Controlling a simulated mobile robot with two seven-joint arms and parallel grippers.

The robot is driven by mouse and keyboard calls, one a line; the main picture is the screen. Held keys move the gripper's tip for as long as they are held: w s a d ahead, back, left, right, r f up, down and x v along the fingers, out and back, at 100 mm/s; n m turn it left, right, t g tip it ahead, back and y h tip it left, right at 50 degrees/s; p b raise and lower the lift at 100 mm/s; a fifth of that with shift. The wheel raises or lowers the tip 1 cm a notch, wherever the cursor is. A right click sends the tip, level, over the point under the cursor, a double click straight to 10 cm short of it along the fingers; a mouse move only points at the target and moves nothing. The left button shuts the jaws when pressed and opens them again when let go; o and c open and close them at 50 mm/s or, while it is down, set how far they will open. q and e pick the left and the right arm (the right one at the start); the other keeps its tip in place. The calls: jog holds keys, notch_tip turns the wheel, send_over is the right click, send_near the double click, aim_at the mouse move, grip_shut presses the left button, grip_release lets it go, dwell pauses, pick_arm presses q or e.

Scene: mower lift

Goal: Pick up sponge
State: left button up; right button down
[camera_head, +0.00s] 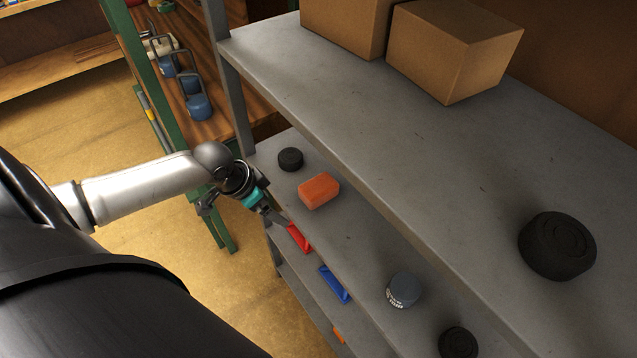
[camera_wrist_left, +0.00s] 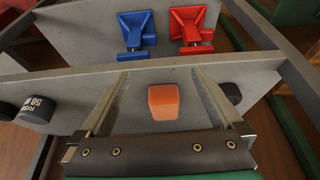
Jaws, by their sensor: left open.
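The sponge, an orange block (camera_head: 319,191), lies on the middle grey shelf near its left end. In the left wrist view the orange block (camera_wrist_left: 163,102) shows between the two fingers of my left gripper. My left gripper (camera_head: 277,214) is open and empty, at the front edge of that shelf, to the lower left of the block. The wrist view shows its fingers (camera_wrist_left: 160,76) wide apart, with the block between their lines of sight and not gripped. I cannot tell the exact gap to it. My right gripper is not in view.
Near the block is a black round disc (camera_head: 290,159). A dark grey labelled can (camera_head: 403,289) stands further right. Red (camera_head: 299,237) and blue (camera_head: 333,284) pieces show just past the shelf's front edge. The upper shelf (camera_head: 420,130), holding cardboard boxes (camera_head: 452,50), overhangs behind.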

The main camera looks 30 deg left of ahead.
aim_at(317, 185)
pick_arm(q)
jog(key=shift+w+d, duration=0.6)
jog(key=shift+w, duration=0.85)
jog(key=shift+w+d, duration=0.6)
jog(key=shift+w, duration=0.85)
jog(key=shift+w+d, duration=0.6)
jog(key=shift+w, duration=0.85)
jog(key=shift+w+d, duration=0.2)
jog(key=shift+w, duration=0.3)
jog(key=shift+w+d, duration=0.2)
jog(key=shift+w, duration=0.3)
jog(key=shift+b+x, duration=0.3)
jog(key=shift+x, duration=0.7)
jog(key=shift+w+d+f, duration=0.1)
jog(key=shift+w+f, duration=0.3)
jog(key=shift+f, duration=0.05)
jog(key=shift+f, duration=0.25)
jog(key=shift+c, duration=0.2)
jog(key=c, duration=1.2)
